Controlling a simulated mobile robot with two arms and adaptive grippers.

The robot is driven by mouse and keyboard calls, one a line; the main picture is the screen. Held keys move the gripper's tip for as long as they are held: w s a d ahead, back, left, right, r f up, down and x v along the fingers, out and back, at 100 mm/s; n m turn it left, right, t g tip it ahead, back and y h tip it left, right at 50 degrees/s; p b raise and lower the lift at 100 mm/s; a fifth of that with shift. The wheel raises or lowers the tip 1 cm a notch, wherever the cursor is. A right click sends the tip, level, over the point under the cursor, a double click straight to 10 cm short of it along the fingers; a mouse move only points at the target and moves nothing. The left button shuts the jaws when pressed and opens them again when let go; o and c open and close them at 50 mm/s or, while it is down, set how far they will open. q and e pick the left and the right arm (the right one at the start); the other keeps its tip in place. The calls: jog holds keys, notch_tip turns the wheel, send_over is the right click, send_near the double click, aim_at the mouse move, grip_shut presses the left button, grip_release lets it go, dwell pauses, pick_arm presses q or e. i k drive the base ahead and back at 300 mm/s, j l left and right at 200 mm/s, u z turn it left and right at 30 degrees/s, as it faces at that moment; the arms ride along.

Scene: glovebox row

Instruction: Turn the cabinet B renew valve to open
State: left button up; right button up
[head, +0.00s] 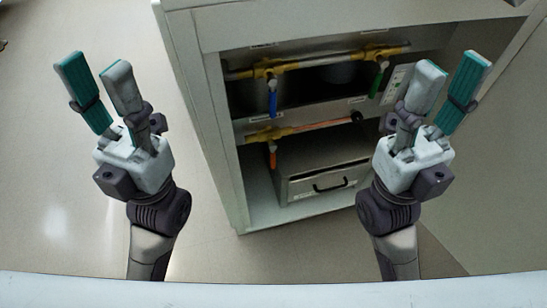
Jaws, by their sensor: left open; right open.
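Inside the open cabinet (215,100) hang several lever valves on yellow fittings. A blue-handled valve (272,98) hangs down at the upper left. A green-handled valve (377,82) hangs at the upper right, tilted a little. An orange-red-handled valve (273,158) hangs lower, on the second pipe. I cannot read the labels, so I cannot tell which is the cabinet B renew valve. My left gripper (95,77) is open and empty, left of the cabinet over the floor. My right gripper (450,78) is open and empty, in front of the cabinet's right side and partly hiding it.
A grey metal drawer box (320,180) with a black handle stands on the cabinet's bottom shelf. An orange pipe (325,125) runs above it. A label panel (394,85) shows beside the green handle. The floor (70,200) at the left is clear.

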aim_at(272, 146)
jog(key=j+z, duration=0.25)
jog(key=z, duration=0.15)
jog(key=j+z, duration=0.2)
jog(key=z, duration=0.15)
jog(key=k+j+z, duration=0.15)
jog(key=z, duration=0.25)
jog(key=i+j+z, duration=0.1)
jog(key=i+j, duration=0.2)
jog(key=i, duration=0.1)
